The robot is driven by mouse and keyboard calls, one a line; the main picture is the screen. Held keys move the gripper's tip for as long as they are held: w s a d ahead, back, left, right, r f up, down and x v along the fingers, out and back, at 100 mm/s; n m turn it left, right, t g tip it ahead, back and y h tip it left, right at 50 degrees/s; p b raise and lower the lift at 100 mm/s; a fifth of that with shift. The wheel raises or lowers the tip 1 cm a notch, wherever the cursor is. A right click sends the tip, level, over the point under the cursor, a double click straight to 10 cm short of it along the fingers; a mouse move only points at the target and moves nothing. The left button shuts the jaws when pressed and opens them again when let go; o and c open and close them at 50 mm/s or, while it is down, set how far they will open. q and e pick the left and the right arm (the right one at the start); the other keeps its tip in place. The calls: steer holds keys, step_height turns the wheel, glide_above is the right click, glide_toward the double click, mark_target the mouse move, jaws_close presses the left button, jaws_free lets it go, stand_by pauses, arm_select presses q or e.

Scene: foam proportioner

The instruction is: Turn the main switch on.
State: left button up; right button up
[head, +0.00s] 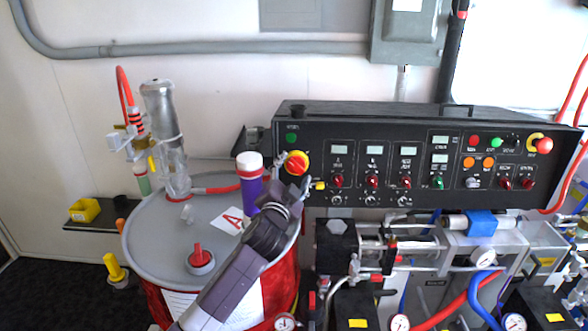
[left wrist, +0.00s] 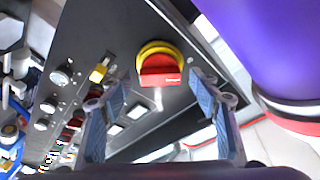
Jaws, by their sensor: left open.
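The main switch (head: 297,162) is a red rotary handle on a yellow round base at the left end of the black control panel (head: 465,200). In the left wrist view the main switch (left wrist: 160,66) is ahead, just beyond the fingertips and near the middle of the gap. My left gripper (head: 294,190) comes up from below, close to the panel. In the left wrist view its two fingers (left wrist: 160,92) are apart, with nothing between them. I see no contact with the switch. My right gripper is not in view.
A purple cylinder with a white and red cap (head: 250,182) stands close to the left of my gripper, above the grey-lidded red drum (head: 150,235). A yellow key-like part (head: 319,185) sits near the switch. Pumps, hoses and gauges (head: 485,257) crowd below the panel.

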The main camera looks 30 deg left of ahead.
arm_select(q)
steer(key=shift+w, duration=0.2)
steer(key=c, duration=1.2)
steer(key=shift+o, duration=0.2)
steer(key=shift+a+r+m+p, duration=0.1)
steer(key=shift+r+m+p, duration=0.1)
steer(key=shift+m+p, duration=0.6)
steer(key=m+p, duration=0.3)
steer(key=p, duration=0.1)
steer(key=m+g+h+p, duration=0.1)
steer(key=m+p, duration=0.2)
steer(key=p, duration=0.1)
steer(key=shift+a+r+h, duration=0.1)
steer(key=shift+r+h, duration=0.1)
steer(key=shift+h, duration=0.1)
steer(key=shift+m+p, duration=0.45)
steer(key=shift+m, duration=0.45)
steer(key=shift+m+g, duration=0.4)
steer(key=shift+m, duration=0.5)
steer(key=m+g, duration=0.1)
steer(key=m, duration=0.3)
steer(key=shift+m+g, duration=0.6)
steer(key=shift+m, duration=0.6)
